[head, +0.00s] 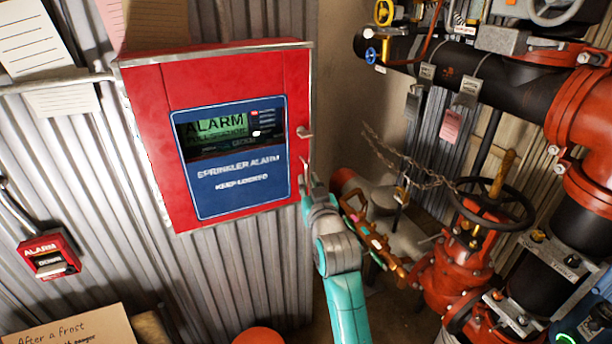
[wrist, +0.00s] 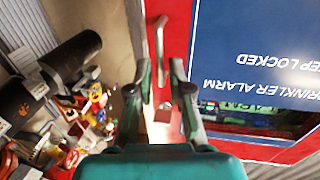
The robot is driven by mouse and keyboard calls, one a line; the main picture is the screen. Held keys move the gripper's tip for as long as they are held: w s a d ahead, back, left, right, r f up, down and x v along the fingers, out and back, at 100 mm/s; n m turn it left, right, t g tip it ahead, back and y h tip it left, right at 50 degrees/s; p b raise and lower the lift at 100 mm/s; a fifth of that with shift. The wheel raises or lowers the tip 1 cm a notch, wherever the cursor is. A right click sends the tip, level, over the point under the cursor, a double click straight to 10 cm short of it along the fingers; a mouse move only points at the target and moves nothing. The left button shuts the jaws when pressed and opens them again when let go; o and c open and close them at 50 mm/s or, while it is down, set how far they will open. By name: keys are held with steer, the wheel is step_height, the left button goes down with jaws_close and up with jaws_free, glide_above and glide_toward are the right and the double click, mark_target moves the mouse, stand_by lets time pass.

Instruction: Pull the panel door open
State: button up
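The red panel (head: 215,85) hangs on the corrugated wall, and its door looks shut. A blue plate (head: 235,185) on it reads "SPRINKLER ALARM KEEP LOCKED" below a lit ALARM display; it also shows upside down in the wrist view (wrist: 255,45). My gripper (head: 307,182) is below the latch, at the door's right edge. In the wrist view my gripper (wrist: 160,72) is open, with a grey bar handle (wrist: 160,40) lined up between its fingers. I cannot tell whether they touch the handle.
Red valves (head: 465,235) and black pipes (head: 450,75) crowd the right side, with a chain (head: 410,170) hanging near my arm. A small red alarm box (head: 48,255) is on the wall at left. A cardboard sign (head: 75,328) is at the lower left.

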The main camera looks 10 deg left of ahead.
mark_target(306, 176)
steer(key=shift+x, duration=1.8)
jaws_close()
